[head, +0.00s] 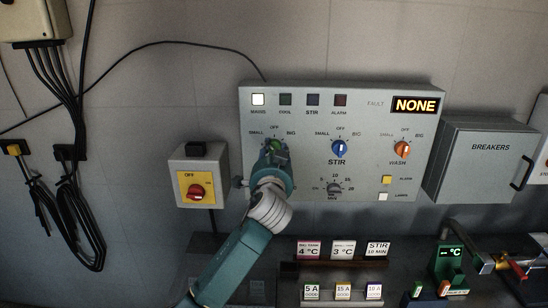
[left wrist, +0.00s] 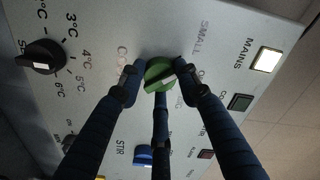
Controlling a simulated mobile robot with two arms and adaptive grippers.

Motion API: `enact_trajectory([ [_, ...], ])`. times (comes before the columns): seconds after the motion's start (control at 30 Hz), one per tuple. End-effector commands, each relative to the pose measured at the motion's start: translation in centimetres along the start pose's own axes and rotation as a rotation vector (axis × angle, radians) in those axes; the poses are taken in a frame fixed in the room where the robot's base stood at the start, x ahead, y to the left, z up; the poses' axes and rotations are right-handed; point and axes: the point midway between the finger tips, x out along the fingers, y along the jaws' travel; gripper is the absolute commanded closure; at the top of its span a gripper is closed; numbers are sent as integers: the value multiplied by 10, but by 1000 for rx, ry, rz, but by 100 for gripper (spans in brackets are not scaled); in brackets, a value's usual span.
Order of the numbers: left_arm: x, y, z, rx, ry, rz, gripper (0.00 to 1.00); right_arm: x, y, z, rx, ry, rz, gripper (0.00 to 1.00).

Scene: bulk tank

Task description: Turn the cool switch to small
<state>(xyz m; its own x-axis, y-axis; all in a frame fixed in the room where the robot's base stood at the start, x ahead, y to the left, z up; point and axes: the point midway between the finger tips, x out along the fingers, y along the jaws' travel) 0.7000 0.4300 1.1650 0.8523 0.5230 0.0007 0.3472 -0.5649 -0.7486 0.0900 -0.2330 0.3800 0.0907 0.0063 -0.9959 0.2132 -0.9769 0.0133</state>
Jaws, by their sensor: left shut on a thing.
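The cool switch is a green knob (head: 274,144) at the left of the grey control panel, with SMALL, OFF and BIG printed around it. My left gripper (head: 270,158) covers much of it in the head view. In the left wrist view, the green knob (left wrist: 158,74) sits between the dark fingers of my left gripper (left wrist: 159,82), which is shut on it. A pale pointer line crosses the knob, but I cannot tell exactly which mark it points at. My right gripper is not in view.
The blue STIR knob (head: 339,148) and orange WASH knob (head: 401,149) are to the right. A black temperature dial (left wrist: 43,57) shows in the wrist view. A yellow switch box (head: 196,188) hangs left of the panel. A breaker box (head: 478,160) is at right.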

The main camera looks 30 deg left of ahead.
Motion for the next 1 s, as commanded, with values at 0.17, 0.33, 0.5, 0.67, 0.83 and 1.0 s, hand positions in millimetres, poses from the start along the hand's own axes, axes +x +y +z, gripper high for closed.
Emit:
enact_trajectory([
  [0.17, 0, 3, 1, -93, -2, 4, 93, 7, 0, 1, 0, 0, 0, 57],
  [0.33, 0, 2, 1, -141, -3, 4, 93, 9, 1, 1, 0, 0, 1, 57],
  [0.5, 0, 1, 1, -161, -3, 3, 93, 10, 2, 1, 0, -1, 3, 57],
  [0.67, 0, 1, 1, -165, -3, 3, 93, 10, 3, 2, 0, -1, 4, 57],
  [0.83, 0, 1, 1, -165, -3, 3, 93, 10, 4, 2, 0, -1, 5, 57],
  [1.0, 0, 1, 1, -164, -3, 3, 49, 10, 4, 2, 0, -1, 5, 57],
])
